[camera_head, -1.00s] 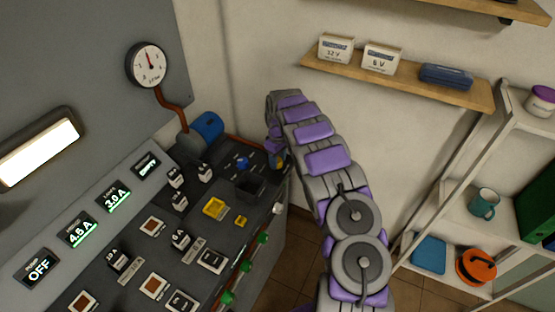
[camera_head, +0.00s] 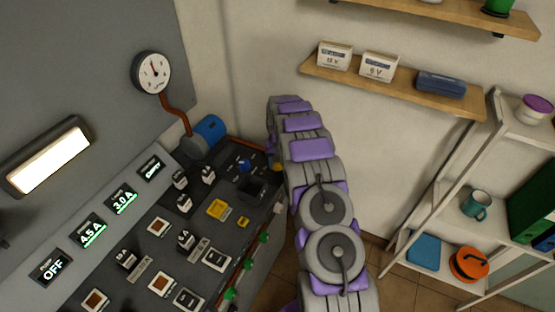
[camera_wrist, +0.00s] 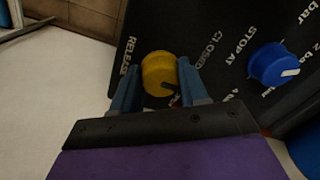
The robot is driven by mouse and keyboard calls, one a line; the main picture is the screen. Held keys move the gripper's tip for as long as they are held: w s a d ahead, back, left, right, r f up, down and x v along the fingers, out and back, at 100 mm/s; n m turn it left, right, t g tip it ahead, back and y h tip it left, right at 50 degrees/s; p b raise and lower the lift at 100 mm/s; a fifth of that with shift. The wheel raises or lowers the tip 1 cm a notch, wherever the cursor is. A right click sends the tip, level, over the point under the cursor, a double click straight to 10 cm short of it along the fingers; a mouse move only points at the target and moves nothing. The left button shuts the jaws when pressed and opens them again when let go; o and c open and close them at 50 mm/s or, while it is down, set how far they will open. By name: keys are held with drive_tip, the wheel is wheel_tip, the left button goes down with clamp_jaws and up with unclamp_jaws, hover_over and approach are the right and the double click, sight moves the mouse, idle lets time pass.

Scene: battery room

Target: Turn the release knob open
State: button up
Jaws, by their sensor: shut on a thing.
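The release knob (camera_wrist: 157,72) is yellow and round, with a dark pointer mark at its lower right edge in the wrist view. It sits on the dark panel (camera_wrist: 213,70) between the printed words RELEASE and CLOSED. My gripper (camera_wrist: 159,80) is shut on the knob, one blue-grey finger on each side. In the head view my arm reaches down to the far right end of the console (camera_head: 228,182).
A blue knob (camera_wrist: 273,65) with a white pointer is close to the right of my fingers. A blue rounded part (camera_wrist: 305,150) is at the lower right. A wall shelf (camera_head: 400,84) and a white rack (camera_head: 470,150) stand to the right.

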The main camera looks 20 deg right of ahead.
drive_tip(key=m+p, duration=0.1)
drive_tip(key=m, duration=0.1)
drive_tip(key=m+p, duration=0.1)
drive_tip(key=m, duration=0.1)
drive_tip(key=shift+w+a+r+m, duration=0.1)
drive_tip(key=shift+r+m, duration=0.05)
drive_tip(key=shift+m, duration=0.15)
drive_tip(key=m+p, duration=0.2)
drive_tip(key=m, duration=0.2)
drive_tip(key=shift+w, duration=0.1)
idle(0.4)
drive_tip(key=o, duration=1.1)
drive_tip(key=shift+c, duration=0.2)
wheel_tip(320, 180, up, 17)
drive_tip(key=p, duration=0.1)
drive_tip(key=shift+s, duration=0.25)
